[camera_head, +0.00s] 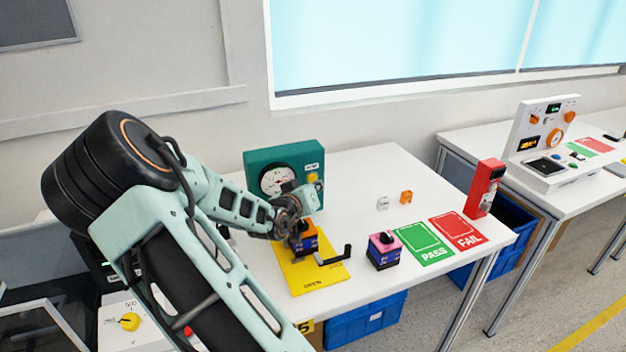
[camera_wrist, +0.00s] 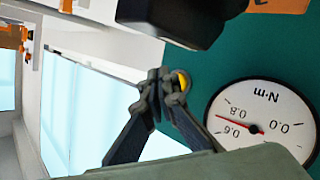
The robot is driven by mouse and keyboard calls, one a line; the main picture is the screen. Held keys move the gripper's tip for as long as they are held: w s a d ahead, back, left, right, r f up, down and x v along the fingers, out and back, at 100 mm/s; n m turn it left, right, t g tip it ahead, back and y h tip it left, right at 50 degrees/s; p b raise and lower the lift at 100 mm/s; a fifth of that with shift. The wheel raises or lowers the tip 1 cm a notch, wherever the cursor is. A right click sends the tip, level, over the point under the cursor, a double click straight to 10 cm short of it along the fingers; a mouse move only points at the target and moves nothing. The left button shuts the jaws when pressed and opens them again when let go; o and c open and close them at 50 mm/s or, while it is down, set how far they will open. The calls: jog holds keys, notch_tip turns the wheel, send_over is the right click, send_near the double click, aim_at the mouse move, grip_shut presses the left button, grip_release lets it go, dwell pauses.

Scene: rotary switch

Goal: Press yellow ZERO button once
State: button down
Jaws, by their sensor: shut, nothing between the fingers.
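The teal meter box (camera_head: 258,160) stands at the back of the white table, with a round white dial (camera_head: 277,181) and a yellow button (camera_head: 312,177) at its right. In the wrist view the dial (camera_wrist: 262,122) reads in N·m, its red needle between 0.6 and 0.8. My gripper (camera_wrist: 163,86) is shut and empty in front of the teal panel. A sliver of the yellow button (camera_wrist: 184,79) shows right behind the fingertips, which hide the rest. I cannot tell whether they touch it. In the head view my wrist is before the box and the fingertips are not clear.
An orange and dark blue switch block (camera_head: 303,240) sits on a yellow mat (camera_head: 303,282) below my wrist, beside a black bracket (camera_head: 335,257). A pink-topped block (camera_head: 382,251), green PASS mat (camera_head: 424,243) and red FAIL mat (camera_head: 457,231) lie to the right.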

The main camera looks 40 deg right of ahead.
jog(key=shift+w, duration=0.1)
dwell(0.3)
jog(key=shift+w+d, duration=0.1)
jog(key=shift+w, duration=0.25)
jog(key=shift+w+d, duration=0.1)
jog(key=shift+w, duration=0.35)
dwell(0.6)
jog(key=shift+s, duration=0.15)
jog(key=shift+s+a, duration=0.2)
jog(key=shift+s, duration=0.5)
jog(key=shift+s+a+p, duration=0.1)
jog(key=shift+s+a, duration=0.1)
jog(key=shift+s, duration=0.6)
jog(key=shift+s+a+p, duration=0.15)
jog(key=shift+s+a, duration=0.05)
jog(key=shift+s, duration=0.65)
jog(key=shift+s+a+p, duration=0.1)
jog(key=shift+s+a, duration=0.1)
jog(key=shift+s, duration=0.6)
